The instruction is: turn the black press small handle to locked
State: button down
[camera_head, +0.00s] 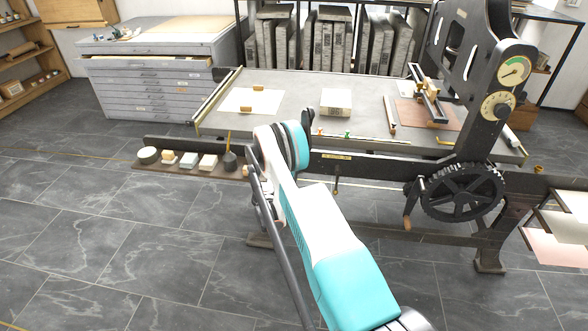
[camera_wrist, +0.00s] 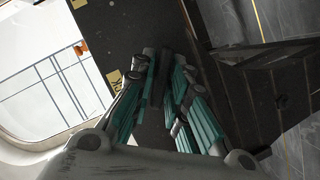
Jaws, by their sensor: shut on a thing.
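The black press (camera_head: 440,163) stands across the middle of the head view, with a flat grey bed and a dark front beam. In the wrist view its black face fills the upper middle. My gripper (camera_wrist: 163,88) has its teal-padded fingers shut on a dark narrow bar, the small handle (camera_wrist: 164,70), which points away from the wrist against the press. The fingers and dark surroundings hide much of the handle. A small brass label (camera_wrist: 115,79) sits just left of the fingers; its lettering is too small to read surely. In the head view my arm hides the gripper.
A large spoked black wheel (camera_head: 462,192) and gauges (camera_head: 513,71) are at the press's right. A shelf of small blocks (camera_head: 190,171) sticks out left. Grey drawers (camera_head: 155,91) stand behind left. The tiled floor in front left is clear.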

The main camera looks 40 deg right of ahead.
jog(key=shift+n+h, duration=0.3)
jog(key=shift+n, duration=0.2)
jog(key=c, duration=1.7)
grip_release()
jog(key=shift+v, duration=3.75)
jog(key=shift+w, duration=0.1)
